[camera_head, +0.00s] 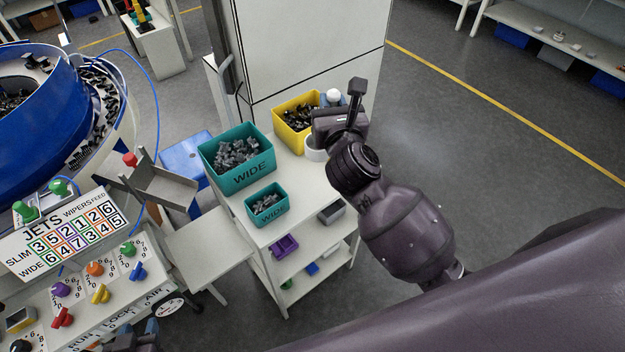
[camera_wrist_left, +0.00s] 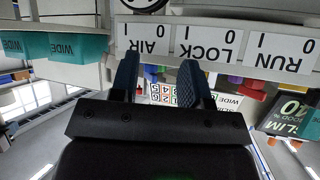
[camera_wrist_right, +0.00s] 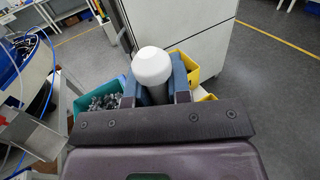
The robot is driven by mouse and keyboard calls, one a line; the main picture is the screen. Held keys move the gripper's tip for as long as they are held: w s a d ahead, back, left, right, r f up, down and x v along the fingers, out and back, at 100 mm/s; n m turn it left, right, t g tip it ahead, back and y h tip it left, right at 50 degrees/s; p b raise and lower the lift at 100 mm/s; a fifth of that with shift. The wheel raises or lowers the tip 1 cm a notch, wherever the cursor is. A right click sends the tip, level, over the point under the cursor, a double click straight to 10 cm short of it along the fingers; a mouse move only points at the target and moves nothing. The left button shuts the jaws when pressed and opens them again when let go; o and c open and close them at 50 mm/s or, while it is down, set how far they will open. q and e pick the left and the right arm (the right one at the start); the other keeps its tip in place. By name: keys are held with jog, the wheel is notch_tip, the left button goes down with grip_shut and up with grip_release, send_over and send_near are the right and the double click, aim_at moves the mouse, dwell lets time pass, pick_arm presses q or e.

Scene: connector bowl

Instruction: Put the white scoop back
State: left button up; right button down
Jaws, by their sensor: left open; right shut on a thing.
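My right gripper (camera_head: 330,104) is over the back right of the white shelf unit. In the right wrist view it (camera_wrist_right: 152,90) is shut on the white scoop's handle, whose rounded white top (camera_wrist_right: 152,66) stands up between the fingers. In the head view, the white top (camera_head: 333,95) shows beside the gripper. A white cup-like part (camera_head: 315,151) shows just below the gripper; I cannot tell whether it is the scoop's bowl or a holder. My left gripper (camera_wrist_left: 160,76) is open and empty near the control panel's AIR and LOCK labels.
A yellow bin (camera_head: 283,129) of dark parts stands just left of my right gripper. A large teal WIDE bin (camera_head: 246,174) and a smaller teal bin (camera_head: 271,216) are on the same top (camera_head: 293,178). A tall white cabinet (camera_head: 300,45) rises behind.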

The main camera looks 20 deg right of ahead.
jog(key=w+r+h, duration=0.1)
jog(key=w+r, duration=0.2)
pick_arm(q)
jog(key=f+b, duration=0.1)
jog(key=b, duration=0.2)
jog(key=shift+w+d+f, duration=0.2)
jog(key=shift+w+f, duration=0.15)
jog(key=shift+f, duration=0.05)
pick_arm(e)
notch_tip(320, 180, down, 19)
jog(key=m, duration=0.1)
jog(key=shift+w+a, duration=0.35)
jog(key=shift+w, duration=0.05)
jog(key=shift+f, duration=0.1)
jog(key=shift+f, duration=0.1)
jog(key=shift+f, duration=0.1)
jog(key=c, duration=1.1)
grip_release()
pick_arm(q)
jog(key=shift+f, duration=0.1)
pick_arm(e)
jog(key=shift+o, duration=0.2)
